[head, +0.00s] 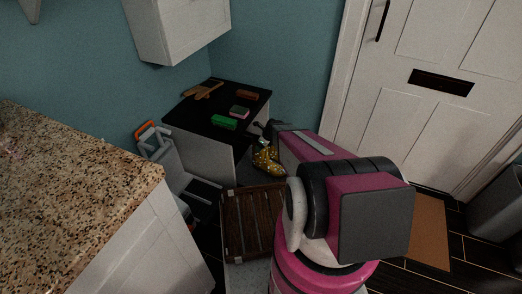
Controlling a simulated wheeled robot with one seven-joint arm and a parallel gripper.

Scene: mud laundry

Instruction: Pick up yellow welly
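A shiny yellow object, which looks like the yellow welly (266,160), is low down beside the black-topped cabinet, at the middle of the head view. It is partly hidden by my arm, and I cannot make out its full shape. My gripper (260,129) is at the far end of my pink and black arm, just above the yellow object in the picture. The gripper is small and dark here. I cannot tell whether its fingers are open or shut, or whether they touch the welly.
The black-topped cabinet (196,117) holds a green block (224,122), a pink-topped block (240,111), a reddish-brown block (246,95) and brown items (203,91). A slatted wooden rack (254,222), a grey folding frame with orange (164,152), a granite counter (70,190) and a white door (430,90) stand around.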

